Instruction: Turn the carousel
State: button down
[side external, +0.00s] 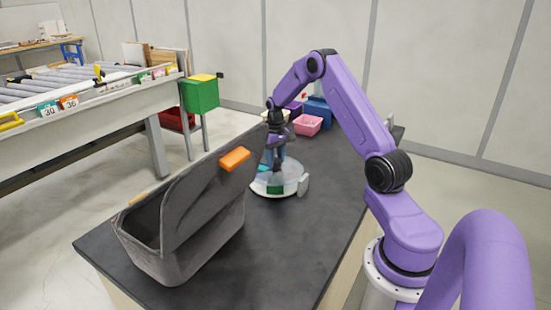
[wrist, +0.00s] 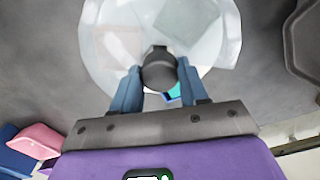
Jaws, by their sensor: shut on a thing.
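The carousel (side external: 292,172) is a round, clear-walled turntable on the dark bench, with green and teal pieces showing inside its wall. In the wrist view its pale, see-through disc (wrist: 105,45) fills the upper middle. A dark round knob (wrist: 160,70) stands at its centre. My gripper (wrist: 157,88) is above the carousel, its blue fingers on either side of the knob and shut on it. In the side view my gripper (side external: 272,160) points down at the carousel's middle, and the knob is hidden there.
A grey tote (side external: 190,225) with an orange piece (side external: 235,158) on its rim stands at the front left. Pink (side external: 308,125) and blue (side external: 319,112) bins stand behind the carousel. Bare bench (side external: 290,245) lies in front. A roller table (side external: 90,110) stands at left.

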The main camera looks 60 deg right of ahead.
jog(key=shift+n, duration=12)
jog(key=c, duration=0.6)
grip_release()
jog(key=shift+r, duration=0.15)
